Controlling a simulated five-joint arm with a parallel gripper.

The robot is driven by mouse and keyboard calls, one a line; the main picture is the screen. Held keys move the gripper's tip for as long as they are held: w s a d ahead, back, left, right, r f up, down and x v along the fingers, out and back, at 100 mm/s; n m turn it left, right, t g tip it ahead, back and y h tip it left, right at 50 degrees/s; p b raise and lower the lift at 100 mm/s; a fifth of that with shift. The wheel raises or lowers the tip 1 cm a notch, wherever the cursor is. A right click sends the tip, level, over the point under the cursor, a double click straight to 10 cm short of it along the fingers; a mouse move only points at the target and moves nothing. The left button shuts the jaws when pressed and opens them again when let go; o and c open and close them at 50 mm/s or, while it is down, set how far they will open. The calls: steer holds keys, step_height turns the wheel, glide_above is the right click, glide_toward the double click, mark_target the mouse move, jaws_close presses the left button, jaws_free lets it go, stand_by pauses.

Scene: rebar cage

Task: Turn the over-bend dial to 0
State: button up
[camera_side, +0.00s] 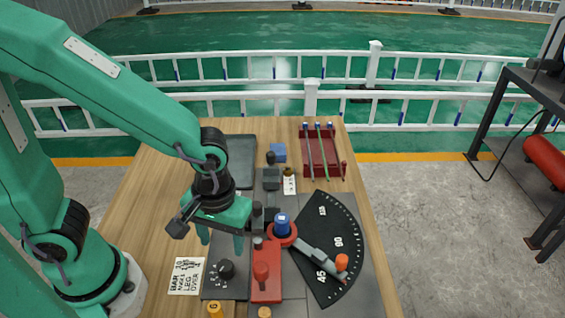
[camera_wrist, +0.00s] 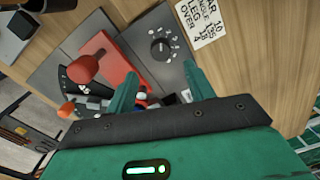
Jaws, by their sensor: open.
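The over-bend dial is a black round knob (camera_side: 227,268) with small white marks around it, on a dark plate (camera_side: 225,290) at the front of the bench. In the wrist view the knob (camera_wrist: 160,48) stands beyond my fingertips, about midway between them. Its setting is too small to read. My gripper (camera_side: 222,246) is open and empty, fingers pointing down, a little above and behind the dial in the side view. It also shows in the wrist view (camera_wrist: 163,78). The fingers do not appear to touch the knob.
A white note card (camera_side: 187,276) lies left of the dial. A red block with a red knob (camera_side: 262,270) stands close to its right. Further right is a black angle scale (camera_side: 325,225) with a lever. A red tray (camera_side: 320,160) holds several bars.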

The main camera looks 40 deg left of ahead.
mark_target(225, 264)
steer(key=shift+f, duration=0.1)
steer(key=shift+s+a+f, duration=0.1)
steer(key=shift+a+f, duration=0.05)
steer(key=shift+f, duration=3.65)
steer(key=shift+c, duration=0.4)
steer(key=c, duration=0.9)
steer(key=shift+n, duration=2.9)
